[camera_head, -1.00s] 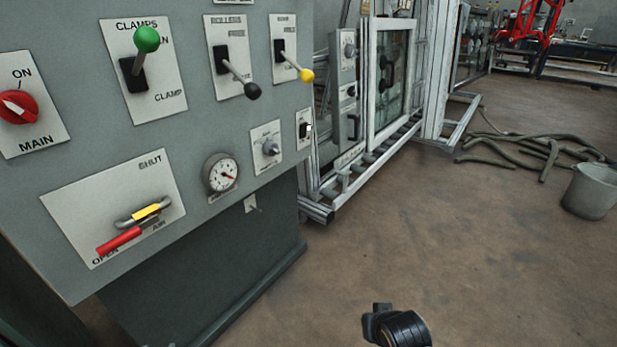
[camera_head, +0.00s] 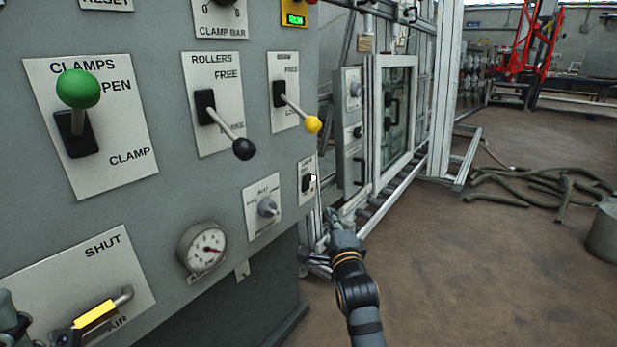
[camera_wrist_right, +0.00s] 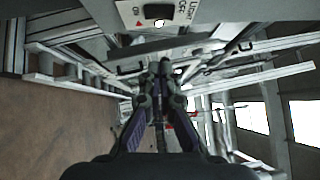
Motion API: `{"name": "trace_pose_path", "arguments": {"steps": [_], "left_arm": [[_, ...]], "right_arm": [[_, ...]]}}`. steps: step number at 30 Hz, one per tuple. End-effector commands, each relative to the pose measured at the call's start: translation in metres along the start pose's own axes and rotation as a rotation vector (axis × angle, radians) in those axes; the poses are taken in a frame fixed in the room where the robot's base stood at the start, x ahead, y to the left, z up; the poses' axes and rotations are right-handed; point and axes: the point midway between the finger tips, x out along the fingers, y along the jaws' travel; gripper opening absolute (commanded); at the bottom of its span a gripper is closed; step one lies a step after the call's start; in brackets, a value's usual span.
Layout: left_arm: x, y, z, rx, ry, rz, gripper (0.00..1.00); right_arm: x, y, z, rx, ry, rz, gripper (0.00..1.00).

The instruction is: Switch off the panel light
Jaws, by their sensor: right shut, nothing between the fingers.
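The light switch (camera_head: 306,183) is a small dark rocker on a white plate at the panel's right edge in the head view. In the right wrist view its plate (camera_wrist_right: 130,12) is at the top, with the words LIGHT and OFF and a small white spot by the dark rocker. My right gripper (camera_head: 331,213) is shut and empty, just right of and below the switch in the head view. Its closed fingers (camera_wrist_right: 160,68) point forward below the plate in the wrist view, apart from it. Dark parts of my left gripper (camera_head: 40,332) show at the lower left; its fingers are unclear.
The panel carries a green-knobbed clamps lever (camera_head: 78,90), a black-knobbed rollers lever (camera_head: 243,148), a yellow-knobbed lever (camera_head: 312,124), a grey knob (camera_head: 267,207) and a gauge (camera_head: 203,249). A yellow-marked air handle (camera_head: 95,314) is at lower left. Hoses (camera_head: 550,188) lie on open floor.

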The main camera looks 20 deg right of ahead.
Motion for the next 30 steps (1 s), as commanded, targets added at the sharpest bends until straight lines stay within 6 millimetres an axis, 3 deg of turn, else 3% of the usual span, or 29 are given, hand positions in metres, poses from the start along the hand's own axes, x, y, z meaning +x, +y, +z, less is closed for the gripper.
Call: {"name": "trace_pose_path", "arguments": {"steps": [14, 28, 30], "left_arm": [[-0.003, 0.000, -0.003, 0.001, 0.013, 0.000, 0.40], [-0.036, 0.005, 0.001, 0.023, 0.013, 0.001, 0.40], [-0.042, 0.006, 0.002, 0.026, 0.013, 0.001, 0.40]], "right_arm": [[0.006, -0.001, 0.001, 0.006, -0.001, -0.006, 0.00], [0.100, 0.001, 0.000, 0.005, 0.000, -0.006, 0.00], [0.109, 0.002, 0.008, 0.009, -0.001, -0.005, 0.00]]}}
